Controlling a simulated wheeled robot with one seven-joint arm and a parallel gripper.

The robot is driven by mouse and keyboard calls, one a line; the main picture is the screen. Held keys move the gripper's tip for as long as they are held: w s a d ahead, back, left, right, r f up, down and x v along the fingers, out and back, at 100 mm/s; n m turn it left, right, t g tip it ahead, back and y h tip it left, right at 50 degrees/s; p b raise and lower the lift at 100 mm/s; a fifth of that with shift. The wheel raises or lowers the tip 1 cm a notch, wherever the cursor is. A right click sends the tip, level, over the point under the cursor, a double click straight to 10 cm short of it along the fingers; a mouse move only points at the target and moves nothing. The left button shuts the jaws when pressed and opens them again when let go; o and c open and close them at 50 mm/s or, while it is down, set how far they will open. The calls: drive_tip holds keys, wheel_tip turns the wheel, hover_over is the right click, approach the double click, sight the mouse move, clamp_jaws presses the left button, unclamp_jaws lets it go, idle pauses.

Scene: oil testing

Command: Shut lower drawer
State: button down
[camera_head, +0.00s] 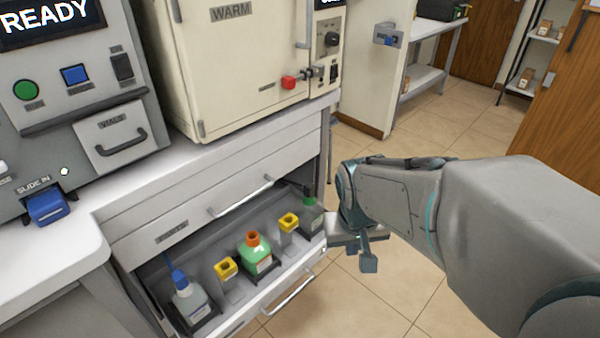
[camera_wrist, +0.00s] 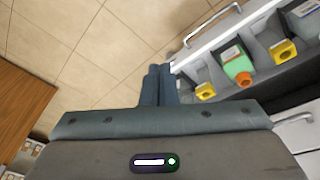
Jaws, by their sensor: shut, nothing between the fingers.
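The lower drawer (camera_head: 243,318) is pulled open below the counter, with its contents in view. Its silver handle (camera_head: 291,297) runs along the front face and also shows in the wrist view (camera_wrist: 212,24). The closed upper drawer (camera_head: 182,218) with its own bar handle is above it. My gripper (camera_head: 369,262) is beyond the drawer's right front corner, over the floor. In the wrist view my gripper (camera_wrist: 158,72) has its fingers together and empty, their tips close to the drawer front's outer edge. I cannot tell whether they touch it.
A cream WARM oven (camera_head: 235,60) stands on the counter. Tiled floor (camera_head: 370,305) is clear in front; a wooden cabinet (camera_head: 560,95) is at right.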

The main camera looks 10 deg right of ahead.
drive_tip(key=w+d+f+m+t+y+p, duration=0.1)
drive_tip(key=w+d+f+m+t, duration=0.1)
drive_tip(key=w+d+f, duration=0.3)
drive_tip(key=w+f+m+t+y, duration=0.1)
drive_tip(key=w+f, duration=0.2)
drive_tip(key=f, duration=0.4)
drive_tip(key=w+d+f+m+t+y+p, duration=0.1)
drive_tip(key=w+d+f+m+t+y, duration=0.1)
drive_tip(key=w+d+f, duration=0.3)
drive_tip(key=w+a+f+m+t+y, duration=0.1)
drive_tip(key=w+a+m+t+y, duration=0.1)
drive_tip(key=w+a, duration=0.3)
drive_tip(key=w+a+f+m+t+y+b, duration=0.1)
drive_tip(key=w+a+f+m+t+y, duration=0.1)
drive_tip(key=w+a, duration=0.3)
drive_tip(key=shift+w+a+m+t+y, duration=0.3)
drive_tip(key=shift+a+m+t+y, duration=0.25)
drive_tip(key=shift+a, duration=1.6)
